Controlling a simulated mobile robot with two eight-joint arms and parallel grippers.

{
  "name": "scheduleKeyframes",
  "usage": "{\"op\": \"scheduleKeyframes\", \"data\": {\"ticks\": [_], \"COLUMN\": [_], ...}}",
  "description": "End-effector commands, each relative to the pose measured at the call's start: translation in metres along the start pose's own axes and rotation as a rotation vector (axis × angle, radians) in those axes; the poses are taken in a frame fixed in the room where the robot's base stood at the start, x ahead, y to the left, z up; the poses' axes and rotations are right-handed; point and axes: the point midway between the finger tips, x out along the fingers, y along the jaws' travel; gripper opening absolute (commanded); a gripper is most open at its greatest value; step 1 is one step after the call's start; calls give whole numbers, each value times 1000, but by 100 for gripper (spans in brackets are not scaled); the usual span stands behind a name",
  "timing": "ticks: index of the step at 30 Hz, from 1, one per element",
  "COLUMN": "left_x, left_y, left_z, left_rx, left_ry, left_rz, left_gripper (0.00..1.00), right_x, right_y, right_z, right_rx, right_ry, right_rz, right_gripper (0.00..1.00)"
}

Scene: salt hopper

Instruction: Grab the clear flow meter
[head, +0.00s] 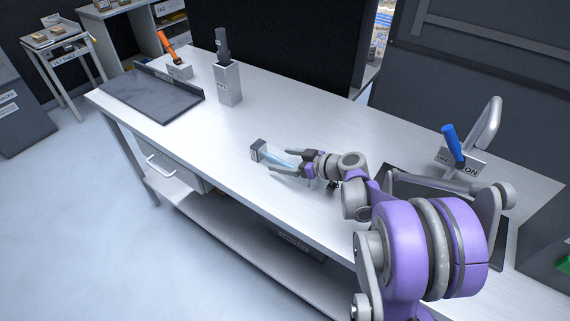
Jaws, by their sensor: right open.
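The clear flow meter (274,156) lies on the white worktop near its front edge, with a dark-rimmed end block (258,150) at its left. Its see-through body runs right toward my right gripper (281,162). The right gripper is open, its two fingers on either side of the clear body. Whether the fingers touch it I cannot tell. My left gripper is not in view.
A dark tray (150,98), an orange-handled item (168,46) and a grey holder (229,84) stand at the worktop's far left. A sink with a blue-handled lever (452,143) and tap (489,122) is at the right. The middle of the worktop (290,110) is clear.

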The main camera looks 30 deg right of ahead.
Motion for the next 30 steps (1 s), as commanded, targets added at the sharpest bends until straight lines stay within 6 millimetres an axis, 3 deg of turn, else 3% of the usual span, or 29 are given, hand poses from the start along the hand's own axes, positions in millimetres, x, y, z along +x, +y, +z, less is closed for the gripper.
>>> {"op": "scheduleKeyframes", "data": {"ticks": [4, 18, 30], "left_x": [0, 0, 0], "left_y": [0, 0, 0], "left_z": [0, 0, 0], "left_rx": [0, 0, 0], "left_ry": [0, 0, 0], "left_rz": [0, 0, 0], "left_gripper": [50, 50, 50], "right_x": [0, 0, -1], "right_y": [0, 0, 0], "right_z": [0, 0, -2], "right_rx": [0, 0, 1], "right_ry": [0, 0, 1], "right_rz": [0, 0, 0], "right_gripper": [86, 2, 0]}}
